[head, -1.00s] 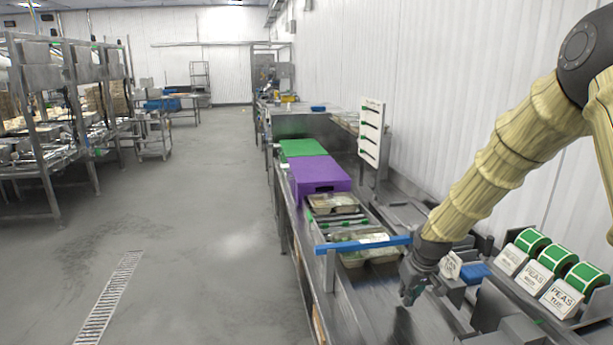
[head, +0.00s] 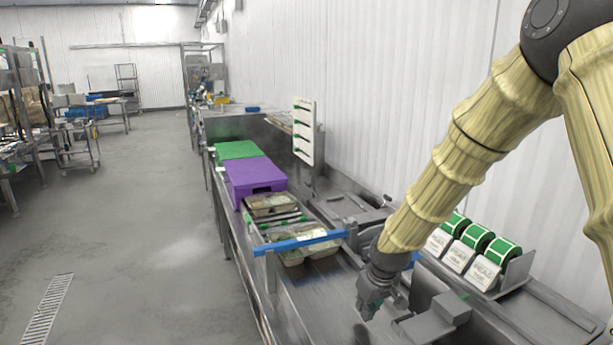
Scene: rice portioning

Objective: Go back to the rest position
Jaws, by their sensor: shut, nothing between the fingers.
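My gripper (head: 367,308) is at the lower middle of the head view, at the end of my arm in its yellow sleeve. It hangs fingers down over the steel counter (head: 312,318), apart from the trays. The fingers are together with nothing between them. The arm reaches in from the upper right and hides part of the counter behind it.
A blue bar (head: 300,243) crosses the counter left of my gripper, with food trays (head: 272,204) behind it. A purple crate (head: 252,180) and a green crate (head: 237,150) stand farther back. Green label rolls (head: 478,237) sit at right.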

